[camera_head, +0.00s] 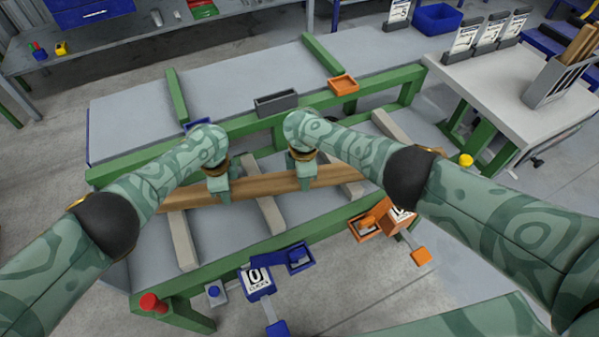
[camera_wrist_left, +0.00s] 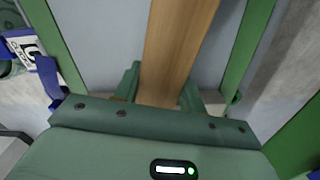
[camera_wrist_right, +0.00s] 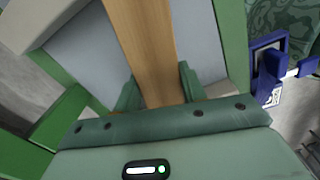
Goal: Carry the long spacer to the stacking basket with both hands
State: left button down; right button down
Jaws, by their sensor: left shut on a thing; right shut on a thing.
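The long spacer (camera_head: 262,187) is a brown wooden bar lying left to right across the front part of the green-framed table. My left gripper (camera_head: 218,190) is shut on the spacer left of its middle, and my right gripper (camera_head: 305,180) is shut on it further right. The bar runs between the fingers in the left wrist view (camera_wrist_left: 180,45) and in the right wrist view (camera_wrist_right: 145,45). Whether it touches the pale crossbars under it I cannot tell. A grey holder with wooden pieces, probably the stacking basket (camera_head: 545,88), stands on the white side table at the right.
The green-framed table (camera_head: 130,118) has pale crossbars (camera_head: 272,215) below the spacer. A dark grey tray (camera_head: 276,103) and an orange tray (camera_head: 343,84) sit on its middle rail. Blue and orange clamp units (camera_head: 257,282) hang at the front edge. Card holders (camera_head: 463,38) stand on the white table (camera_head: 490,95).

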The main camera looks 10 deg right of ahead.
pick_arm(q)
jog(key=c, duration=0.9)
grip_release()
jog(key=shift+d, duration=0.25)
jog(key=shift+c, duration=0.2)
pick_arm(e)
jog(key=c, duration=0.9)
grip_release()
jog(key=shift+a, duration=0.25)
jog(key=shift+c, duration=0.2)
pick_arm(q)
jog(key=shift+o, duration=0.6)
jog(key=shift+a, duration=0.1)
pick_arm(e)
jog(key=shift+o, duration=0.6)
jog(key=shift+d, duration=0.15)
pick_arm(q)
jog(key=shift+a, duration=0.1)
jog(key=shift+r, duration=0.15)
pick_arm(e)
jog(key=shift+r, duration=0.55)
pick_arm(q)
notch_tip(320, 180, up, 12)
pick_arm(e)
notch_tip(320, 180, up, 11)
